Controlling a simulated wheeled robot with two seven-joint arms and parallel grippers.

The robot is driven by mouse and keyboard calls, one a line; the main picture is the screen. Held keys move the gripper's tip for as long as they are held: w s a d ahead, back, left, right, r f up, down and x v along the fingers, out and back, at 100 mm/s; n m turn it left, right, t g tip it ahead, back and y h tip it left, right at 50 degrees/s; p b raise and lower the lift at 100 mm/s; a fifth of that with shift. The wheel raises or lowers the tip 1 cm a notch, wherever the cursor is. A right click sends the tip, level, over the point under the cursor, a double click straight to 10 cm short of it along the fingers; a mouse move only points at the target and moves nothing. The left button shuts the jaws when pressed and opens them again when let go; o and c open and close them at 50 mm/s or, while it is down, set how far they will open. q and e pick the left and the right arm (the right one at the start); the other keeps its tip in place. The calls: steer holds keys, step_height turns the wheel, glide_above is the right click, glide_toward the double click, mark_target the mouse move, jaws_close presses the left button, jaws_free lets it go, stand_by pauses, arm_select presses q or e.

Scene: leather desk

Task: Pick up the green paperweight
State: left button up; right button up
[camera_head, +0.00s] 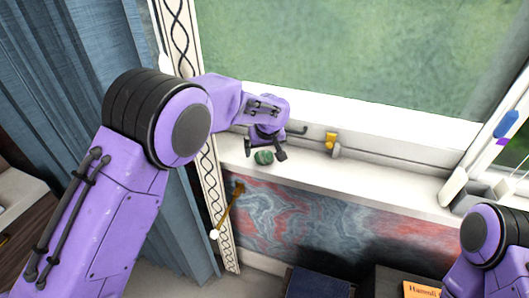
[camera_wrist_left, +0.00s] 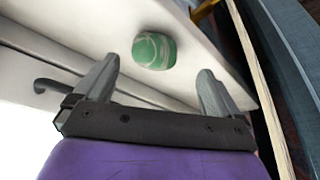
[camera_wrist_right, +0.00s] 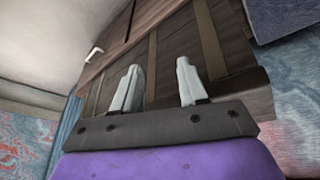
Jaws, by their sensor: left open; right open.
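The green paperweight (camera_head: 264,157) is a small, rounded, dark green object on the white window sill. My left gripper (camera_head: 266,152) is open right at it in the head view. In the left wrist view, the paperweight (camera_wrist_left: 153,51) shows pale markings and lies just beyond the open fingertips (camera_wrist_left: 160,80), nearer the left finger in the picture. No finger visibly grips it. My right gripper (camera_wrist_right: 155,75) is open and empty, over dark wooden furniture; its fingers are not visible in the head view.
A window handle (camera_head: 296,130) juts out close to my left gripper. A yellow and grey item (camera_head: 332,143) stands on the sill (camera_head: 380,178) to the right. An orange book (camera_head: 420,290) lies below.

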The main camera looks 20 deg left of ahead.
mark_target(264, 154)
arm_select(q)
steer(key=shift+a+f, duration=0.1)
steer(key=shift+f, duration=0.15)
steer(key=x, duration=0.1)
steer(key=p+x, duration=0.1)
steer(key=x, duration=0.1)
steer(key=w+p+x, duration=0.1)
steer(key=x, duration=0.1)
steer(key=shift+w+d+f, duration=0.1)
steer(key=shift+d, duration=0.1)
steer(key=shift+f, duration=0.1)
steer(key=shift+s, duration=0.2)
steer(key=shift+c, duration=0.5)
steer(key=shift+w, duration=0.1)
steer(key=c, duration=1.1)
